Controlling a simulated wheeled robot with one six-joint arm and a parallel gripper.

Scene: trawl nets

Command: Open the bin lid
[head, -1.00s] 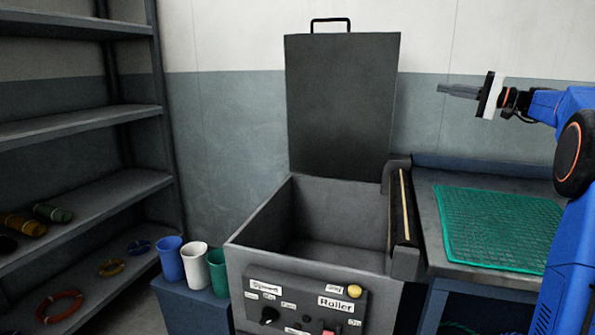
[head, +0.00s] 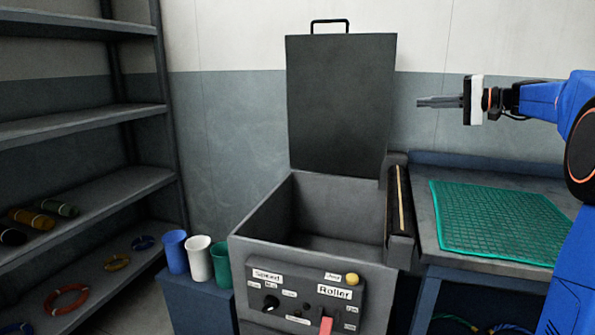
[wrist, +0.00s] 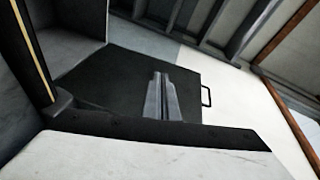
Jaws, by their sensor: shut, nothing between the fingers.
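The bin (head: 262,225) is a dark grey open box in the middle of the head view. Its lid (head: 340,105) stands upright at the back, with a black handle (head: 330,23) on its top edge. The inside of the bin is visible and looks empty. My gripper (head: 420,102) is shut and empty, to the right of the lid and apart from it, above the bench. In the wrist view, my shut fingers (wrist: 163,82) show in front of the lid (wrist: 125,78), with its handle (wrist: 206,96) to their right.
A control panel (head: 310,293) is on the bin's front. A roller (head: 400,205) lies along its right side. A bench (head: 428,240) with a green net (head: 500,225) is at the right. Three cups, including a white cup (head: 199,258), stand at the left near shelves (head: 80,125).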

